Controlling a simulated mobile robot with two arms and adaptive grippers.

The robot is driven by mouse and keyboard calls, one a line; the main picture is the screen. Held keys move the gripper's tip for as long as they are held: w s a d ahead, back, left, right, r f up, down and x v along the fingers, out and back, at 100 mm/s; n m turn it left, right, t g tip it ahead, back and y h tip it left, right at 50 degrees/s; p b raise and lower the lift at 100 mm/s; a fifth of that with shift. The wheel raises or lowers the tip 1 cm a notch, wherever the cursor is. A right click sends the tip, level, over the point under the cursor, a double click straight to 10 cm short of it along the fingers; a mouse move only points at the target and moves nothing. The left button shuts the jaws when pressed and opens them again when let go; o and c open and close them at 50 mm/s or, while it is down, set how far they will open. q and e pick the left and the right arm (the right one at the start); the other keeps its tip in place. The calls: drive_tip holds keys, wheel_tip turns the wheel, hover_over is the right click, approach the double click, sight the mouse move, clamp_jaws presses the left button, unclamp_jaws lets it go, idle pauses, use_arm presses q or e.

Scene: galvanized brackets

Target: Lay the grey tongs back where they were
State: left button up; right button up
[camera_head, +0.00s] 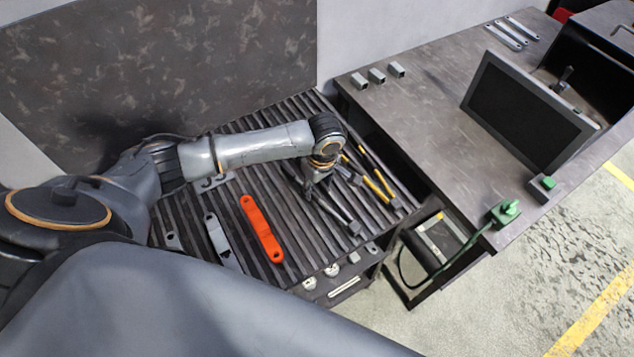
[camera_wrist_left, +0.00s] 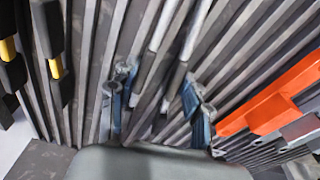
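The grey tongs (camera_head: 333,208) lie on the dark slatted rack (camera_head: 190,233). In the left wrist view the two light grey arms of the tongs (camera_wrist_left: 163,28) run down between my fingers. My left gripper (camera_head: 312,192) is low over the tongs. Its two fingertips (camera_wrist_left: 155,95) stand wide apart, one on each side of the tongs, with gaps visible. Whether the tongs rest fully on the slats under the gripper is hard to tell. My right gripper is in neither view.
An orange bracket-like tool (camera_head: 262,229) and a grey one (camera_head: 220,238) lie left of the tongs. Yellow-and-black tools (camera_head: 377,187) lie to the right. A workbench (camera_head: 430,110) with a dark screen (camera_head: 525,112) stands to the right of the rack.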

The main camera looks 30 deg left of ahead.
use_arm(q)
drive_tip(key=o, duration=0.6)
drive_tip(key=shift+o, duration=0.2)
drive_tip(key=shift+r, duration=0.1)
wheel_tip(320, 180, up, 12)
drive_tip(key=d, duration=0.1)
drive_tip(key=shift+s+d, duration=0.15)
drive_tip(key=shift+s, duration=0.15)
drive_tip(key=shift+f, duration=0.2)
